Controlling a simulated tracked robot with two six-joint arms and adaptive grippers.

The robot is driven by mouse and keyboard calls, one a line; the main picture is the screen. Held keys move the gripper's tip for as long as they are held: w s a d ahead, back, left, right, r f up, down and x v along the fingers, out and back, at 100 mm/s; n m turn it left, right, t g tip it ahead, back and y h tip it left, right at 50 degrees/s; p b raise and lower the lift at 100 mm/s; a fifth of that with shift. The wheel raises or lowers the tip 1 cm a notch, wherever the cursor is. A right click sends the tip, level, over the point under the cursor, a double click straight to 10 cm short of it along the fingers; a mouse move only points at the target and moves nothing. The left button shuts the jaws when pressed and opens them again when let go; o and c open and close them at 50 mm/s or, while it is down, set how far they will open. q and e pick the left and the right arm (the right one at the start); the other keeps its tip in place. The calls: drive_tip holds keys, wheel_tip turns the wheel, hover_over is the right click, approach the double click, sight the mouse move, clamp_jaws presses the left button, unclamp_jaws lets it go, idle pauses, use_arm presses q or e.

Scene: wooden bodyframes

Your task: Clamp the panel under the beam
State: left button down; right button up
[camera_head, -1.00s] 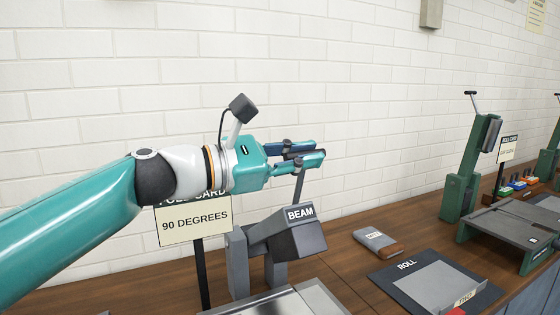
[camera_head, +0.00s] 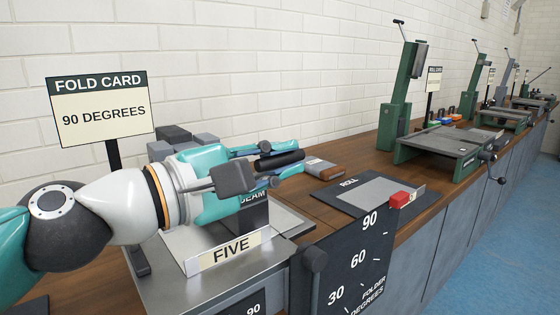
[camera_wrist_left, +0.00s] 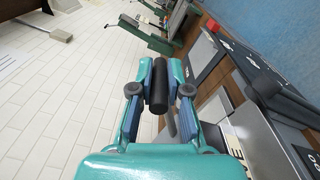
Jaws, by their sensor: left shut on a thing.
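My left gripper (camera_head: 282,164) is shut on a black cylindrical handle (camera_head: 284,158). The left wrist view shows the handle (camera_wrist_left: 159,86) between the two fingers. The dark beam (camera_head: 254,214), labelled BEAM, is below the gripper and partly hidden by it. A pale flat metal sheet (camera_head: 289,222), apparently the panel, shows to the right of the beam, behind the FIVE label (camera_head: 231,249). The gripper hides where beam and sheet meet, so I cannot tell whether they touch. My right gripper is not in view.
A FOLD CARD sign (camera_head: 104,112) reading 90 DEGREES stands behind my left arm. A dark dial plate (camera_head: 345,262) with degree marks stands at the folder's right. A ROLL tray (camera_head: 341,190) and a green machine (camera_head: 394,124) are further along the bench.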

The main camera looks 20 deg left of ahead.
use_arm(q)
drive_tip(key=shift+d+f+g, duration=0.3)
drive_tip(key=shift+f, duration=0.45)
drive_tip(key=c, duration=1.2)
unclamp_jaws()
drive_tip(key=shift+s+a, duration=0.1)
drive_tip(key=shift+a, duration=0.05)
drive_tip(key=shift+o, duration=0.2)
drive_tip(key=shift+r, duration=0.15)
drive_tip(key=shift+s+a, duration=0.15)
drive_tip(key=shift+a, duration=0.05)
drive_tip(key=v, duration=1.1)
drive_tip(key=shift+s+a, duration=0.15)
drive_tip(key=shift+s, duration=0.1)
